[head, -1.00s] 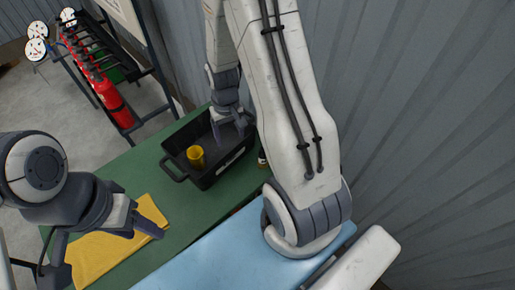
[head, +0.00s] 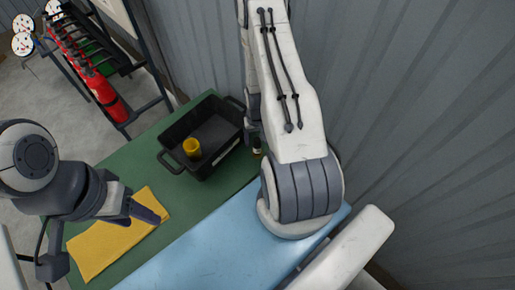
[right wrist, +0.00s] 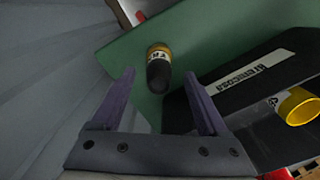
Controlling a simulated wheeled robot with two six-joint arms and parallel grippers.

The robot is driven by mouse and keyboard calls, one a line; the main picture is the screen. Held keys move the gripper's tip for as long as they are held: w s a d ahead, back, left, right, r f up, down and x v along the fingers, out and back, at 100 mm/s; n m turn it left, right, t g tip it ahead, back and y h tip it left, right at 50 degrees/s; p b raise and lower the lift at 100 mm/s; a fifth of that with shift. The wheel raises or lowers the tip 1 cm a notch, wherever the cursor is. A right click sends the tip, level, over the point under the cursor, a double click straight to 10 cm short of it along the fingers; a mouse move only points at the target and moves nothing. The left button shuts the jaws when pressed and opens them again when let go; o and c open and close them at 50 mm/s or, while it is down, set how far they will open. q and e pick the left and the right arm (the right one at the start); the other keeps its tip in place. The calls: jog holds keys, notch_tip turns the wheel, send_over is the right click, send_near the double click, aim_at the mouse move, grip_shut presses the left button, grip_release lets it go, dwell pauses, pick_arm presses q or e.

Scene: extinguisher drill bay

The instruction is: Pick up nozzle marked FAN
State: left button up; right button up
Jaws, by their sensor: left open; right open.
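My right gripper is mostly hidden in the head view. My left gripper (head: 105,236) is open and empty above the yellow cloth.
A black bin (head: 172,163) stands close beside the nozzle, holding a yellow-ended piece (head: 192,149). A yellow cloth (head: 105,250) lies on the green table (head: 183,205). A blue surface (head: 205,250) adjoins the table. A grey corrugated wall (head: 420,120) stands behind.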

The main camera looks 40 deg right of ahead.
aim_at(257, 151)
notch_tip(257, 151, down, 4)
jog(key=b, duration=0.3)
jog(key=shift+r, duration=0.1)
grip_shut()
jog(key=shift+r, duration=0.1)
